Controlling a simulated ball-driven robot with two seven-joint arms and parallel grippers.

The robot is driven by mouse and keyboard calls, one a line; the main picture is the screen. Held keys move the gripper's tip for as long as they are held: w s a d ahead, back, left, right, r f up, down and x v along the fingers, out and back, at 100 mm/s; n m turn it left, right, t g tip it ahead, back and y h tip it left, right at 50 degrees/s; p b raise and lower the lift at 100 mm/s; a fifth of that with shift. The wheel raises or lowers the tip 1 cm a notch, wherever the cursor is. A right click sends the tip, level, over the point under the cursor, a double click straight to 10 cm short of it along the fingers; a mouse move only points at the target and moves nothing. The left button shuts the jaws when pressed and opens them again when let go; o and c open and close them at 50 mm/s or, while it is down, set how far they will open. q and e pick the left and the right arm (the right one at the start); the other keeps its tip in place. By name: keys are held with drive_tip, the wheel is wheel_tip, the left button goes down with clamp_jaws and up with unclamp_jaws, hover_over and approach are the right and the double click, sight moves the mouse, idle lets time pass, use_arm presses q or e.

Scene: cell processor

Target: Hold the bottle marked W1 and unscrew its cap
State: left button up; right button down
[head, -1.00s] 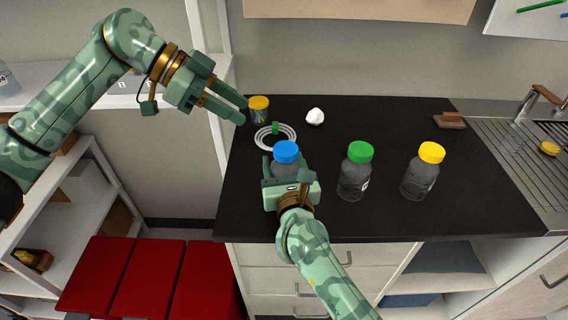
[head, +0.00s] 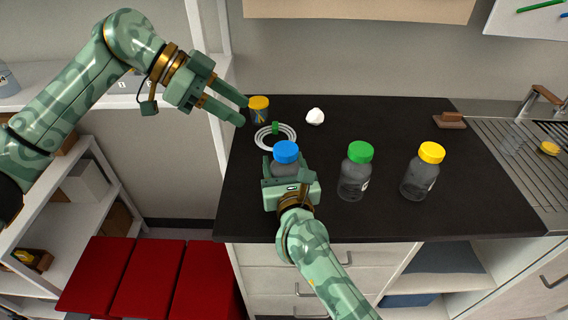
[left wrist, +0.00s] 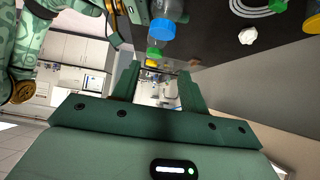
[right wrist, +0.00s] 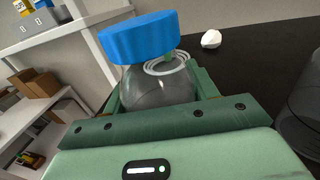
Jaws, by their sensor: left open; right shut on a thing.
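A clear bottle with a blue cap (head: 286,152) stands upright near the left front of the black counter. My right gripper (head: 288,182) is shut around the body of this bottle, below the cap; the bottle body (right wrist: 160,88) shows between the fingers in the right wrist view. No W1 mark is readable on it. The blue cap (right wrist: 138,37) sits on the bottle. My left gripper (head: 228,108) is open and empty, up and to the left of the bottle. The blue cap also shows in the left wrist view (left wrist: 162,29), beyond the fingers.
A green-capped bottle (head: 355,180) and a yellow-capped bottle (head: 420,178) stand to the right. A coiled white tube (head: 275,137), a small yellow-lidded jar (head: 259,108) and a white lump (head: 315,117) lie behind. A sink (head: 520,150) is at right.

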use_arm(q)
drive_tip(key=o, duration=0.3)
drive_tip(key=shift+r, duration=0.3)
drive_tip(key=shift+o, duration=0.2)
drive_tip(key=d+r+m, duration=0.1)
drive_tip(key=d+r, duration=0.2)
drive_tip(key=d, duration=0.1)
drive_tip(key=m+y, duration=1)
drive_tip(key=m, duration=2.5)
hover_over(286, 148)
drive_tip(key=d, duration=0.2)
drive_tip(key=f, duration=0.4)
drive_tip(key=shift+a+f, duration=0.1)
drive_tip(key=shift+a, duration=0.1)
drive_tip(key=m, duration=0.3)
drive_tip(key=a+m, duration=0.1)
drive_tip(key=m, duration=0.1)
drive_tip(key=shift+w+f, duration=0.15)
drive_tip(key=shift+f, duration=0.2)
drive_tip(key=m, duration=0.2)
drive_tip(key=shift+a+m, duration=0.25)
drive_tip(key=shift+m, duration=0.15)
drive_tip(key=m, duration=0.4)
drive_tip(key=shift+a+m, duration=0.1)
drive_tip(key=shift+m, duration=0.6)
drive_tip(key=shift+f, duration=4.05)
